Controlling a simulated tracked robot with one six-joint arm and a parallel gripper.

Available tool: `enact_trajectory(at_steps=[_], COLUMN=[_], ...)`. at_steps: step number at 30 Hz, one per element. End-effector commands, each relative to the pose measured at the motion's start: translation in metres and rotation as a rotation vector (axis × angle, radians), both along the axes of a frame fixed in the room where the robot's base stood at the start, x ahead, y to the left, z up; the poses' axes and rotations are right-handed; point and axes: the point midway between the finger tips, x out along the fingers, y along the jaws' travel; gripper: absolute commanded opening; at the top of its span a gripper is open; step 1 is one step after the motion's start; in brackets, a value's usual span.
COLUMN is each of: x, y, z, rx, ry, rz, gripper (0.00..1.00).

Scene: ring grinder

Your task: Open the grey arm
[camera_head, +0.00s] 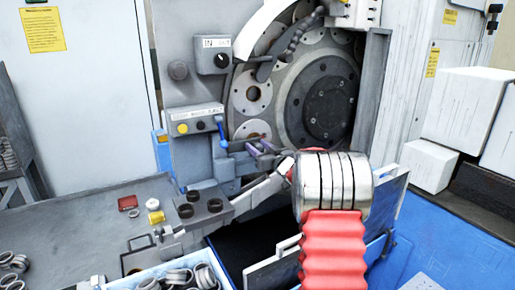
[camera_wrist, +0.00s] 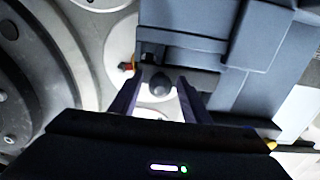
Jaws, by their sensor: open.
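My gripper (camera_head: 262,149) is in front of the grinder's lower left face in the head view, close to the large round disc. In the wrist view my gripper (camera_wrist: 158,82) is open, with its two dark purple fingers apart. A dark rounded knob (camera_wrist: 160,86) shows between the fingers; I cannot tell whether they touch it. Nothing is visibly held. A dark grey arm (camera_head: 268,67) lies across the upper part of the disc, beside a ribbed hose. I cannot tell whether the knob belongs to it.
A blue-handled lever (camera_head: 221,134) hangs left of my gripper, below a button box (camera_head: 195,119). The large disc (camera_head: 322,105) is behind it. A grey table (camera_head: 90,235) with small parts and a ring-filled bin (camera_head: 222,272) is at lower left. Blue floor (camera_head: 460,235) is open at right.

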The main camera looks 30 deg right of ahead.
Motion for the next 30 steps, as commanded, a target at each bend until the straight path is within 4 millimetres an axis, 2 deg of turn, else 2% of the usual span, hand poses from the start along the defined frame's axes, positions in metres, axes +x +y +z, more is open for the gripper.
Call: enact_trajectory(at_steps=[2, 20, 30], x=[-0.0002, -0.0006, -0.0005], y=[-0.0001, -0.0005, 0.0012], z=[0.0, -0.0001, -0.0003], rx=[0.0, 0.0, 0.0], ry=[0.0, 0.0, 0.0], rz=[0.0, -0.001, -0.001], gripper=[0.42, 0.0, 0.0])
